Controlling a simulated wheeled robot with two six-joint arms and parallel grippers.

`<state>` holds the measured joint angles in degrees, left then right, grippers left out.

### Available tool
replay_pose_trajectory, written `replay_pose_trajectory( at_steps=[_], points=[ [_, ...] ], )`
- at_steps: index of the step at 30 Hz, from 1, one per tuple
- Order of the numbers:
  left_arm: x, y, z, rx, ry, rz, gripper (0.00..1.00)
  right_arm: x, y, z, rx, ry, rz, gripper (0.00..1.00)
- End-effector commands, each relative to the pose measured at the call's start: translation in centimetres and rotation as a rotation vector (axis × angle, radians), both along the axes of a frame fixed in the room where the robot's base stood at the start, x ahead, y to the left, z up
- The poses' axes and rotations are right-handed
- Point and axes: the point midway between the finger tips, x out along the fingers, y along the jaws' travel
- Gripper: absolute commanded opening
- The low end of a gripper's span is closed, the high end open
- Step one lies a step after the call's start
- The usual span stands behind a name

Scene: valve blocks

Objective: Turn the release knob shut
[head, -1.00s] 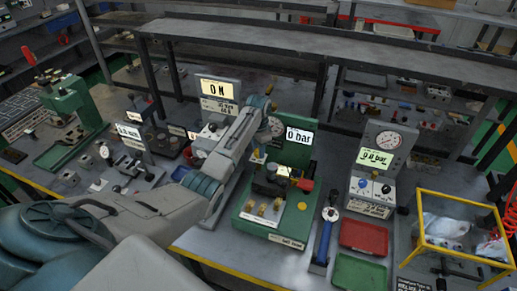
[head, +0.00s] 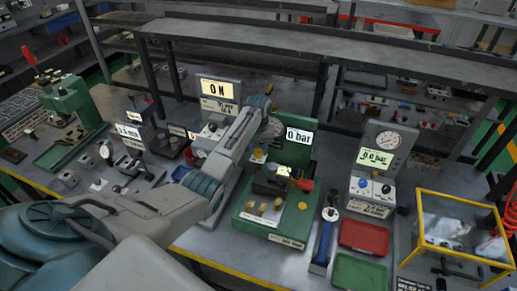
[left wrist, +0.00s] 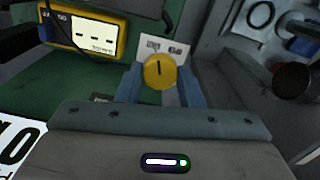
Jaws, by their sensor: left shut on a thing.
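In the left wrist view a round yellow knob (left wrist: 159,70) with a short black mark sits between the blue fingers of my left gripper (left wrist: 160,75), which is shut on it. The black mark stands about upright in that view. A white label (left wrist: 163,47) shows just behind the knob. In the head view my left arm reaches over the green test station (head: 285,230). Its big display (head: 299,136) reads 0 bar. A small yellow part (head: 258,155) shows there beside my arm; the fingertips are hidden. My right gripper is not in view.
A yellow-framed display (left wrist: 92,35) shows dashes close left of the knob in the left wrist view. In the head view a gauge station (head: 375,175), red tray (head: 361,236), green tray (head: 358,272) and yellow-framed bin (head: 418,225) stand to the right.

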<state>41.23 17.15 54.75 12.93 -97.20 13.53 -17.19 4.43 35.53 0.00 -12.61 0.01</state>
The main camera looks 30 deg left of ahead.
Motion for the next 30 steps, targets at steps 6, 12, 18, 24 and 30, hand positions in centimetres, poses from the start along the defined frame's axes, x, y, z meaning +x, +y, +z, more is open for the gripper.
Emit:
replay_pose_trajectory(
  at_steps=[6,12,18,24,30],
  points=[
    [0.21,0.12,0.37,0.003,-0.008,0.146,0.11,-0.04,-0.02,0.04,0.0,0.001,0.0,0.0],
    [0.24,0.14,0.4,0.002,-0.009,0.232,0.11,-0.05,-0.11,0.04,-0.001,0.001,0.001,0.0],
    [0.26,0.14,0.43,0.003,-0.01,0.272,0.11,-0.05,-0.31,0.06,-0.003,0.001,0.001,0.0],
    [0.27,0.16,0.46,0.003,-0.01,0.282,0.11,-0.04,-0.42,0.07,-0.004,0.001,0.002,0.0],
    [0.28,0.16,0.48,0.003,-0.011,0.281,0.11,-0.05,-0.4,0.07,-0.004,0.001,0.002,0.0]
  ],
)
